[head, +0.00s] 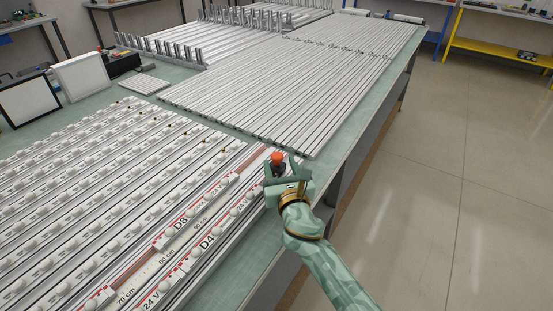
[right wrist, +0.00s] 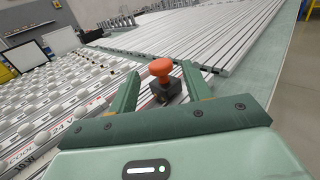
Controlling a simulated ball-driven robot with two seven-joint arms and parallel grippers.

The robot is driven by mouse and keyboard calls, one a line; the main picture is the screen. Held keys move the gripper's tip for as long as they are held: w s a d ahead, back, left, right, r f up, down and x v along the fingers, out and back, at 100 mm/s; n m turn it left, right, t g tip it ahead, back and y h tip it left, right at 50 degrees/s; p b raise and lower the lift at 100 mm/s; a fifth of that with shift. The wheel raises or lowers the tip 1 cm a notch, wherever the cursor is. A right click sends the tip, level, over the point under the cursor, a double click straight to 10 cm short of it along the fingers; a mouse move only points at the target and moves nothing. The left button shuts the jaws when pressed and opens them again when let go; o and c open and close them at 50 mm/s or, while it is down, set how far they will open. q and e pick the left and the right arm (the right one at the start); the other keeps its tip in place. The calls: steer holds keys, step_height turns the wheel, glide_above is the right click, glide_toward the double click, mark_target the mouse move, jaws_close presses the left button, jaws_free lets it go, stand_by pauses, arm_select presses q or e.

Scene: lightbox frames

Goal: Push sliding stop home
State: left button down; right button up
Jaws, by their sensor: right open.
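The sliding stop is a dark block with an orange knob (head: 277,158), at the right edge of the bench by the ends of the rails; it also shows in the right wrist view (right wrist: 161,69). My right gripper (head: 284,167) is open, with one green finger on each side of the stop. In the right wrist view my gripper (right wrist: 160,78) has the stop between its fingertips, and a gap shows on both sides. The stop's base is partly hidden by the gripper in the head view. My left gripper is not in view.
A ruler strip (head: 170,259) with centimetre marks runs along the rails beside labelled strips. Light strips with white domes (head: 90,190) fill the left of the bench. Bare aluminium profiles (head: 290,85) lie beyond the stop. The floor (head: 465,190) at right is clear.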

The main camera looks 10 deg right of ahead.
mark_target(278, 160)
steer(key=w+b, duration=0.1)
steer(key=w, duration=0.3)
steer(key=shift+w, duration=0.25)
jaws_close()
steer(key=s+a, duration=0.2)
steer(key=s+a+p, duration=0.1)
steer(key=s+a, duration=0.1)
steer(key=shift+s+a, duration=0.2)
steer(key=shift+s, duration=0.05)
jaws_free()
